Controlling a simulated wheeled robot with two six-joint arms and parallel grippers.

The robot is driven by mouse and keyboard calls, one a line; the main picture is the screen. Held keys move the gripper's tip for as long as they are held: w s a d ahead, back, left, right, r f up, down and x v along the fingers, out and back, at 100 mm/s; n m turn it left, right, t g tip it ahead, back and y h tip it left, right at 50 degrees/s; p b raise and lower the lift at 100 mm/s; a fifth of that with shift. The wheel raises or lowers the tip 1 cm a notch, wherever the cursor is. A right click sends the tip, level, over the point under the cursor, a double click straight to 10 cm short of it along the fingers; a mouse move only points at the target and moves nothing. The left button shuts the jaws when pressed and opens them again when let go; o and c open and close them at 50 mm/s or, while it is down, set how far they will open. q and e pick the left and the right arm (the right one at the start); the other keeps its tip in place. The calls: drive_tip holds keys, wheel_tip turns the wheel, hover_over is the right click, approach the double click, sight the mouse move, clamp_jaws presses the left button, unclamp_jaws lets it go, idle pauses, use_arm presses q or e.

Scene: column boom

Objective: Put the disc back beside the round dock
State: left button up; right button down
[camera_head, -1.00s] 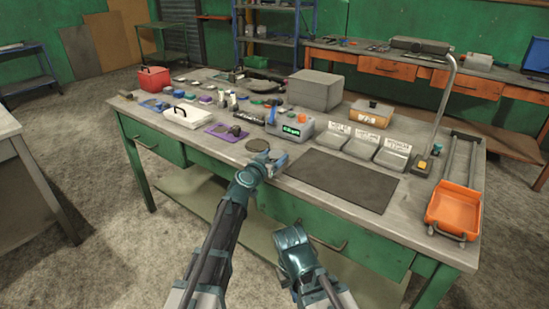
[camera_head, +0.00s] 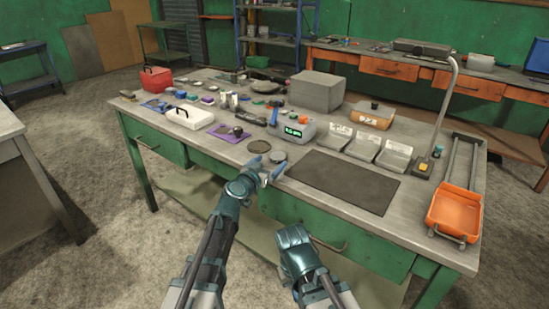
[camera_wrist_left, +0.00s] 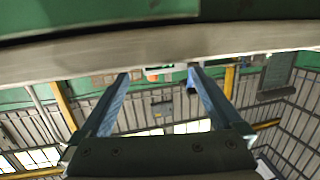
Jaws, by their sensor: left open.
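A dark round dock (camera_head: 259,146) lies flat near the front edge of the bench. A small grey disc (camera_head: 278,155) lies on the bench top just to its right, close beside it; I cannot tell whether they touch. My left gripper (camera_head: 271,172) is at the bench's front edge, just nearer than the disc. It is open, and its two fingers (camera_wrist_left: 158,75) stand apart with nothing between them in the left wrist view. My right gripper (camera_head: 293,237) is low in front of the bench, and its jaws cannot be made out.
A dark mat (camera_head: 343,181) lies right of the disc. Behind are a grey device with a green display (camera_head: 292,132), several sloped bins (camera_head: 362,147) and a purple mat (camera_head: 226,134). An orange tray (camera_head: 455,208) is at the right end. Bare bench surrounds the dock.

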use_arm(q)
drive_tip(key=v, duration=0.6)
drive_tip(key=shift+s+a+p, duration=0.15)
drive_tip(key=shift+s+p, duration=0.15)
drive_tip(key=shift+p, duration=0.05)
drive_tip(key=s+a+f+g+y, duration=0.2)
drive_tip(key=s+f+g, duration=0.6)
drive_tip(key=s+f, duration=0.45)
drive_tip(key=s+a+f+n+g+y, duration=0.5)
drive_tip(key=s+a+f+g, duration=0.1)
drive_tip(key=s+a, duration=0.45)
drive_tip(key=s+d+m+g+y, duration=0.1)
drive_tip(key=s+d+m, duration=0.4)
drive_tip(key=d, duration=0.7)
wheel_tip(320, 180, up, 18)
drive_tip(key=n+p, duration=0.1)
drive_tip(key=p, duration=1.7)
drive_tip(key=shift+s+a, duration=0.25)
drive_tip(key=shift+a, duration=0.1)
